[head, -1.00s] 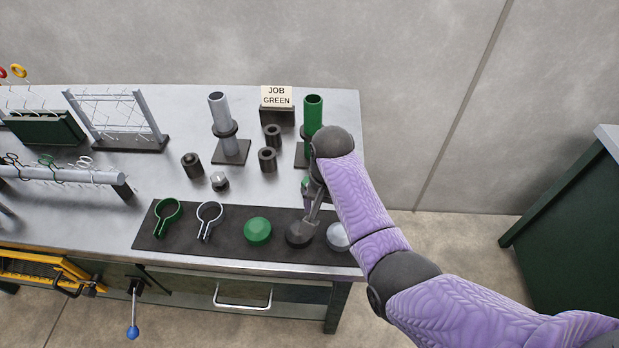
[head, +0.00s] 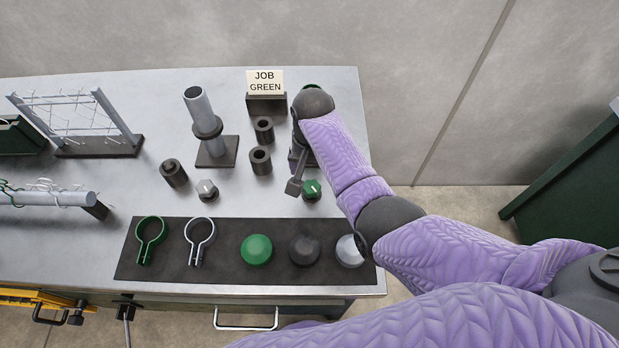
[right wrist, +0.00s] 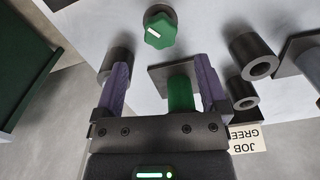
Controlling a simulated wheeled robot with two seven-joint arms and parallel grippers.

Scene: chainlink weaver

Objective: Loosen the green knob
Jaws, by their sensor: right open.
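The green knob (head: 312,190), with a white pointer mark, stands on the table near its right end, behind the dark mat. In the right wrist view, the knob (right wrist: 160,30) lies beyond the fingertips, in line with the gap. My right gripper (right wrist: 162,62) is open, and nothing is gripped; its fingers are clear of the knob in the picture. A green tube (right wrist: 181,92) on a dark base shows between the fingers; whether they touch it I cannot tell. In the head view my wrist hides most of the gripper and tube. My left gripper is not in view.
A white-marked grey knob (head: 207,190), dark bushings (head: 260,160) and a grey tube (head: 198,105) stand to the left. A sign reading "JOB GREEN" (head: 265,82) is behind. The dark mat (head: 170,272) in front holds ring clamps and several domes.

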